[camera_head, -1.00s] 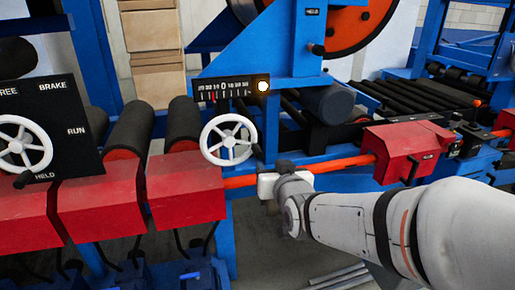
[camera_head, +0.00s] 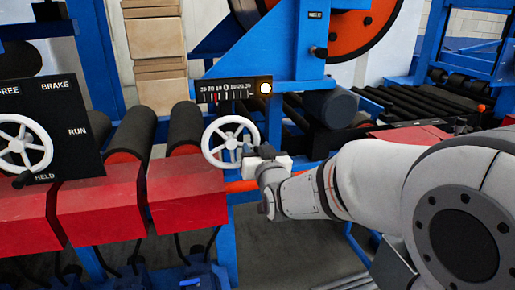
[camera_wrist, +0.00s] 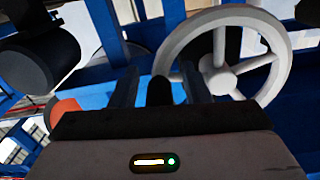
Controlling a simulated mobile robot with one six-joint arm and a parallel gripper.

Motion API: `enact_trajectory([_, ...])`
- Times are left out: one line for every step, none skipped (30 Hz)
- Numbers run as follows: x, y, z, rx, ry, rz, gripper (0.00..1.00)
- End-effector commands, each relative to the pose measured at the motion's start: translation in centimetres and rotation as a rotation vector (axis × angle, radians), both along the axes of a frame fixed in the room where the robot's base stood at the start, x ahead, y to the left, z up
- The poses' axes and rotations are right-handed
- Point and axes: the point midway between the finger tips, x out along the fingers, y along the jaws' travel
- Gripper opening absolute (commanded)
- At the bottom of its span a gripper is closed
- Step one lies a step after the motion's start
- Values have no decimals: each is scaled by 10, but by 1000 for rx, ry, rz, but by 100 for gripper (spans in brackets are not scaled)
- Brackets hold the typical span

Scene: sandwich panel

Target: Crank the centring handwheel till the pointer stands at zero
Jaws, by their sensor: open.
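The white centring handwheel (camera_head: 230,141) stands below a black scale plate (camera_head: 226,89) marked with 0 in its middle. A red pointer mark (camera_head: 215,98) shows left of the 0. My gripper (camera_head: 256,152) is at the wheel's lower right rim. In the wrist view the wheel (camera_wrist: 172,50) fills the upper right. My gripper (camera_wrist: 159,82) is open there, with a dark crank knob (camera_wrist: 160,91) between its two fingers. Whether either finger touches the knob I cannot tell.
A lit lamp (camera_head: 264,88) sits at the scale's right end. Another white handwheel (camera_head: 20,146) is on a black FREE/BRAKE/RUN/HELD panel (camera_head: 78,112) at left. Red housings (camera_head: 185,190) stand below black rollers (camera_head: 180,127). Blue frame (camera_head: 303,45) rises behind my gripper.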

Motion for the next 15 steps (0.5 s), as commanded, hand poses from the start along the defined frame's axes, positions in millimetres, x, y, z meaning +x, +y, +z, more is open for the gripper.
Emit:
enact_trajectory([2, 0, 0, 0, 0, 0, 42])
enact_trajectory([2, 0, 0, 0, 0, 0, 42])
enact_trajectory([3, 0, 0, 0, 0, 0, 42])
enact_trajectory([3, 1, 0, 0, 0, 0, 42])
enact_trajectory([3, 0, 0, 0, 0, -1, 42])
enact_trajectory([3, 0, 0, 0, 0, -1, 42])
enact_trajectory([3, 0, 0, 0, 0, -1, 42])
enact_trajectory([3, 0, 0, 0, 0, -1, 42])
enact_trajectory([3, 0, 0, 0, 0, -1, 41])
enact_trajectory([3, 0, 0, 0, 0, -1, 38])
enact_trajectory([2, 0, 0, 0, 0, -1, 36])
enact_trajectory([2, 0, 0, 0, 0, -1, 33])
enact_trajectory([3, 0, 0, 0, 0, -1, 30])
enact_trajectory([2, 0, 0, 0, 0, -1, 28])
enact_trajectory([2, 0, 0, 0, 0, -1, 24])
